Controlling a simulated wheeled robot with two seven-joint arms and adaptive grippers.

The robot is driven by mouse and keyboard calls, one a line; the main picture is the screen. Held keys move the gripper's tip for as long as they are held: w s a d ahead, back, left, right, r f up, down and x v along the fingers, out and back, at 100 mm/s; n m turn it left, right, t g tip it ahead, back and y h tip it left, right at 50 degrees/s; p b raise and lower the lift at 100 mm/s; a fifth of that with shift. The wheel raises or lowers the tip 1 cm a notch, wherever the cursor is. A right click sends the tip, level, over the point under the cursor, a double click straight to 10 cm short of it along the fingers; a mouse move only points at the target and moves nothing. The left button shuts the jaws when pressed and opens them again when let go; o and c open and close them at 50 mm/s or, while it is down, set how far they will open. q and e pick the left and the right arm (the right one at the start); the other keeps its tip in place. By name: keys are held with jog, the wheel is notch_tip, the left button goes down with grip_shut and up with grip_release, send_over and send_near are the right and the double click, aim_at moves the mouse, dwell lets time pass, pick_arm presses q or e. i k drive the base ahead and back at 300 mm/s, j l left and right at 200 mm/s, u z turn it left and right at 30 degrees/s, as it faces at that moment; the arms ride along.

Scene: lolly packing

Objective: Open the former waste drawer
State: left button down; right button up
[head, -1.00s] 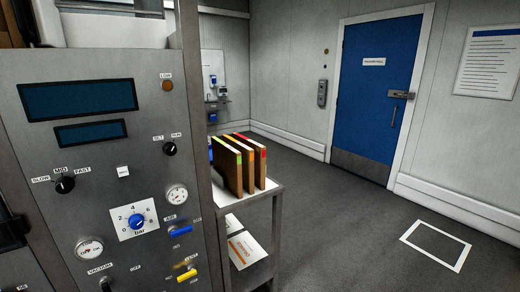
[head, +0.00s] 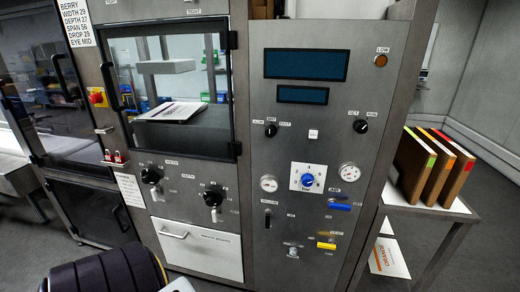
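A pale drawer front (head: 200,250) sits low in the machine, below the glass window and the knobs, at the lower middle of the head view. It has a bar handle at its upper left and a small label at its upper right that is too small to read with certainty. The drawer looks closed, with its front flush with the machine's steel face. Neither of my grippers is in view.
Above the drawer are black knobs (head: 212,198) and a framed window (head: 185,85). A control panel (head: 305,150) with displays, gauges and levers stands to the right.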

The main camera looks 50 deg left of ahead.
aim_at(219, 254)
jog(key=u, duration=2.25)
